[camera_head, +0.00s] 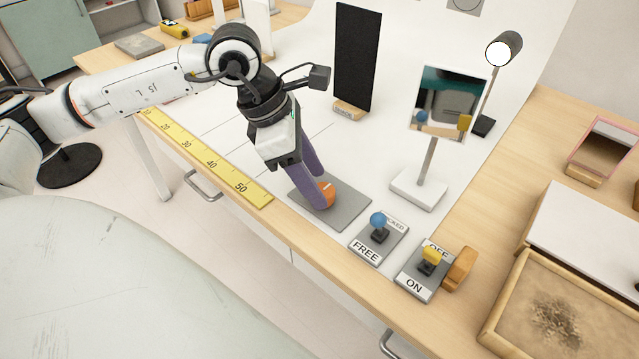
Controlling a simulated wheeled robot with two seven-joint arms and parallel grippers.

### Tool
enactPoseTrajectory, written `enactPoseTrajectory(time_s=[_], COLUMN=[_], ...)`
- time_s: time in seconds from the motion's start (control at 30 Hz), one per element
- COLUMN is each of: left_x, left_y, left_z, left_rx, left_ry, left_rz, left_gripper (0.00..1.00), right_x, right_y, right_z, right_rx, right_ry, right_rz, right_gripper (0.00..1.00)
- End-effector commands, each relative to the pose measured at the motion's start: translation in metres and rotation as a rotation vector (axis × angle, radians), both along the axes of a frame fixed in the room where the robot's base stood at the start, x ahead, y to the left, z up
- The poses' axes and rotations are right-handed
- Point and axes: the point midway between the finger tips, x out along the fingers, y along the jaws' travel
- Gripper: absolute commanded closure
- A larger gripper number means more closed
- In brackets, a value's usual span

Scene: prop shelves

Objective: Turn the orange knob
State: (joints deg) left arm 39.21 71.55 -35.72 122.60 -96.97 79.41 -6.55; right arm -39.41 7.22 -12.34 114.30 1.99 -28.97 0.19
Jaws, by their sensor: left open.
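The orange knob (327,195) sits on a grey square plate (346,208) near the table's front edge. A light mark shows on its top. My left gripper (318,190) reaches down over the plate with its two purple fingers at the knob. The fingers are open, and one covers part of the knob. I cannot tell whether they touch it. My right gripper does not show.
To the right stand a blue-knobbed lever (378,222) marked FREE and a yellow lever (430,258) marked ON and OFF. A yellow ruler (205,160) runs along the front edge. A mirror on a stand (418,190) and a black panel (357,58) stand behind.

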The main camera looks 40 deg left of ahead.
Motion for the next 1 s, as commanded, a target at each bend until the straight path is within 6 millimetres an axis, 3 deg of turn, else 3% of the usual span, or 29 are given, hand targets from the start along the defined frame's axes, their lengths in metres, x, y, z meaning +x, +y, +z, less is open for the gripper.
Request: enactPoseTrajectory(time_s=[0.2,0.5,0.77,1.0], left_x=[0.005,0.006,0.006,0.006], left_y=[-0.007,-0.007,-0.007,-0.007], left_z=[-0.019,-0.021,-0.021,-0.022], left_rx=[-0.003,-0.002,-0.002,-0.002], left_ry=[0.000,-0.001,-0.001,-0.001], left_rz=[-0.001,0.000,0.000,0.018], left_gripper=[0.50,0.50,0.91,0.91], right_x=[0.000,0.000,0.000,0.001], right_y=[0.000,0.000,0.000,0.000], right_z=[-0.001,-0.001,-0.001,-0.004], right_rx=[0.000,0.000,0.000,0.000], right_ry=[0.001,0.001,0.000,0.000], right_rz=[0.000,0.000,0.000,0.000], right_gripper=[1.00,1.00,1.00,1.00])
